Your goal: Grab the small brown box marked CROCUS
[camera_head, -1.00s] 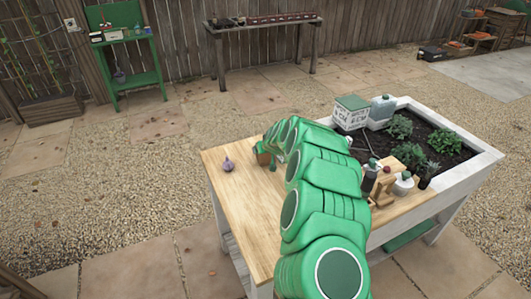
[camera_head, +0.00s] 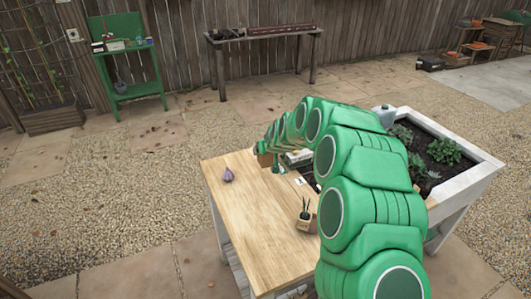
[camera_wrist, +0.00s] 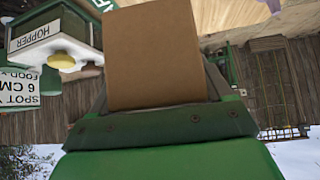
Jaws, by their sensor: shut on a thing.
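A small plain brown box (camera_wrist: 155,50) fills the middle of the wrist view. My gripper (camera_wrist: 160,95) is shut on it, with a jaw along either side. No marking shows on the face I see, so I cannot read CROCUS on it. In the head view the brown box (camera_head: 263,147) shows as a small patch at the end of my green arm, over the far part of the wooden table (camera_head: 250,235). It appears raised off the top. My arm hides most of my gripper there.
A purple bulb (camera_head: 228,175) lies on the table at left. A small potted sprout (camera_head: 306,221) stands near the table's right side. The planter bed (camera_head: 484,172) is at right, partly behind my arm. A HOPPER-labelled thing (camera_wrist: 38,35) shows in the wrist view.

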